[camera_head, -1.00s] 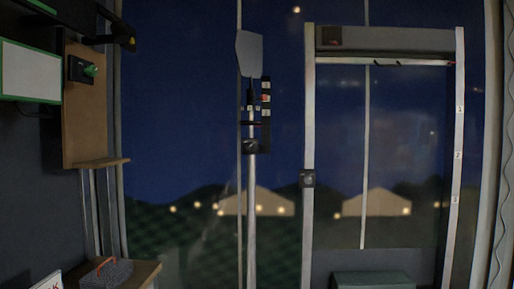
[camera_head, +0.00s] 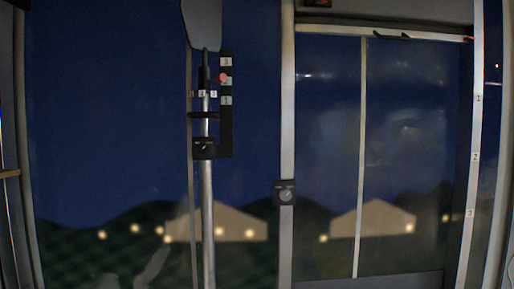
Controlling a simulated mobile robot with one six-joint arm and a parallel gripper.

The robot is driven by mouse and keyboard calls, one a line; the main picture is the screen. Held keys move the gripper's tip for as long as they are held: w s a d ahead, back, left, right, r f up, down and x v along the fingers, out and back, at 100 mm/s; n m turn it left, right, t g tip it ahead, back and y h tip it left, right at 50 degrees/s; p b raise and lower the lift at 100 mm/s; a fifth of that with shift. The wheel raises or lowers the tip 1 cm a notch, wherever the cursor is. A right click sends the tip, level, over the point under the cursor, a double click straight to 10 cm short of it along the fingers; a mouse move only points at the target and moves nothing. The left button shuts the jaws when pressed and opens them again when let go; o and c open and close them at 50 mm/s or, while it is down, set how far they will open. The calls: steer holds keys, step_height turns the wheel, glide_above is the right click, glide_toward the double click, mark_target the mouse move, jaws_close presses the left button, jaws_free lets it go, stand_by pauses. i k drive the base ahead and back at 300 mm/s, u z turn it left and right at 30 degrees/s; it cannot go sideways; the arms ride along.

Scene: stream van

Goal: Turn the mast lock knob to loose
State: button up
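A grey mast pole (camera_head: 208,220) stands upright left of centre in the head view, with a pale flat panel (camera_head: 202,25) at its top. A small black box with a knob (camera_head: 204,148) sits on the pole and looks like the mast lock; its pointer is light, but its labels are too small to read. A second black box with a round grey knob (camera_head: 286,193) is on the pale post to the right. My gripper is not in view, and nothing touches either knob.
A black strip (camera_head: 226,115) with pale labels and a red marker (camera_head: 223,78) stands beside the mast. To the right is a framed panel with a numbered white rail (camera_head: 477,130). A dim night backdrop with lit tents (camera_head: 372,219) lies behind.

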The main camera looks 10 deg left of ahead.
mark_target(201, 149)
steer(key=u, duration=0.1)
steer(key=i, duration=0.7)
steer(key=u, duration=0.55)
